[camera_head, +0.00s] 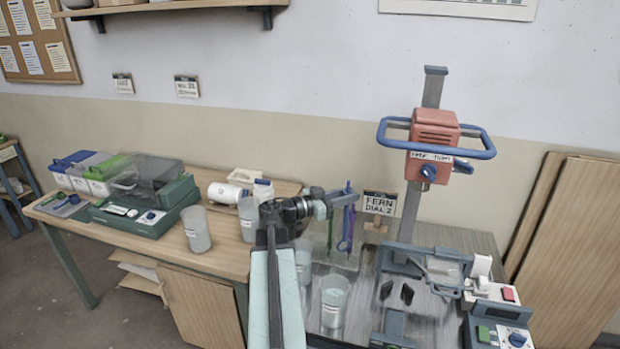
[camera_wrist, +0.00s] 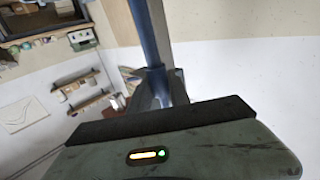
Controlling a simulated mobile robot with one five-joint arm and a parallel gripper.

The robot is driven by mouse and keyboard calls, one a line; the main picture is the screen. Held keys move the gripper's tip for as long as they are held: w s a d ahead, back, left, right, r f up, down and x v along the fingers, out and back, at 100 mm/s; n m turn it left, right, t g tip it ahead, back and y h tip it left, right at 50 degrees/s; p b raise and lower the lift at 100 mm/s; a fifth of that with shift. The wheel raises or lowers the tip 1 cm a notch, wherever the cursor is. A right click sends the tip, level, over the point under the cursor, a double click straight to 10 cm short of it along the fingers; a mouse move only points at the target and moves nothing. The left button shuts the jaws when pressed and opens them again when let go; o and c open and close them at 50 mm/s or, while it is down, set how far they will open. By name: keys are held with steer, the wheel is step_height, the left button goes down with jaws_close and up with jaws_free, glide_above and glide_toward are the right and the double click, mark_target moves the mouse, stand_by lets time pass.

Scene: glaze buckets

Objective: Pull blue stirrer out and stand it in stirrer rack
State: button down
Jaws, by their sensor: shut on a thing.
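My gripper (camera_head: 345,198) is shut on the upper part of the blue stirrer (camera_head: 347,188), which hangs about upright. In the wrist view its blue shaft (camera_wrist: 147,35) runs up from between the fingers (camera_wrist: 160,88). In the head view a looped blue end shows low down, over the stirrer rack (camera_head: 352,262). A purple stirrer (camera_head: 351,228) and a thin greenish stirrer (camera_head: 330,236) stand at the rack. I cannot tell whether the blue stirrer's lower end touches the rack or hangs in front of it.
A translucent bucket (camera_head: 334,302) stands in front of the rack, with another bucket (camera_head: 303,266) beside my arm. A sign reading FERN DIAL 2 (camera_head: 379,203) is behind the rack. A red-headed mixer stand (camera_head: 434,130) rises to the right. More buckets (camera_head: 196,230) stand left.

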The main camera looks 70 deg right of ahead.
steer(key=w+d+f+n+t+h+b, duration=0.2)
steer(key=w+d+n+t+h, duration=0.1)
steer(key=w+d+n+t, duration=0.35)
steer(key=w+d+f+n+t+h+b, duration=0.25)
steer(key=w+d+t, duration=0.35)
steer(key=w+t, duration=0.3)
steer(key=shift+w+f+n+g+b, duration=0.25)
steer(key=shift+f+g+b, duration=0.15)
steer(key=shift+f+b, duration=0.55)
steer(key=shift+w+f+n+g+b, duration=0.15)
steer(key=shift+w+f+g+b, duration=0.15)
steer(key=shift+f+b, duration=0.6)
steer(key=shift+f, duration=0.15)
